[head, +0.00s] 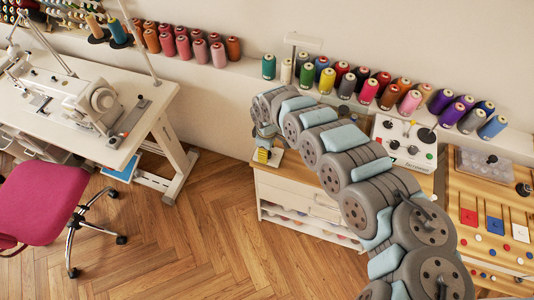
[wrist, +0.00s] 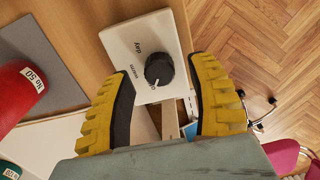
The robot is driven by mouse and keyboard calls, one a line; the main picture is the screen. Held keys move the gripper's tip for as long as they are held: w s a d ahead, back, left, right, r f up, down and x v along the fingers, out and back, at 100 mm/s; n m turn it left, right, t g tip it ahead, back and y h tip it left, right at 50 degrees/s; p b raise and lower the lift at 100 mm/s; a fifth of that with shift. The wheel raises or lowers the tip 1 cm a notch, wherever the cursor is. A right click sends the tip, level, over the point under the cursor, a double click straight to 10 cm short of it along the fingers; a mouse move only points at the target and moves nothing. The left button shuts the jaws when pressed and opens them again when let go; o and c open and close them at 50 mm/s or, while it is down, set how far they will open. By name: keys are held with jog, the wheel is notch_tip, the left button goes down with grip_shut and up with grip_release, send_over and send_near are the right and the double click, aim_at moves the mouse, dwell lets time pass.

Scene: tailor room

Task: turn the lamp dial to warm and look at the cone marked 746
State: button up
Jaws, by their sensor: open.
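The lamp dial (wrist: 159,69) is a round black knob on a white plate (wrist: 141,41) lettered "day" and "warm". Its pale pointer mark is on the lower side, toward the gripper; I cannot tell exactly which word it meets. My gripper (wrist: 161,74) is open, one yellow finger on each side of the dial, with gaps visible. In the head view my gripper (head: 263,155) is at the wooden cabinet's left end, and the arm hides much there. Many thread cones (head: 368,91) stand on the wall shelf; no number 746 is readable.
A red cone (wrist: 22,92) labelled "No 50" lies near a grey mat (wrist: 45,60) in the wrist view. A white control panel (head: 405,142) and a board with coloured pieces (head: 490,225) are on the right. A sewing table (head: 120,160) and pink chair (head: 38,203) stand left; floor between is clear.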

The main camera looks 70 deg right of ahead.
jog(key=shift+f, duration=0.65)
grip_shut()
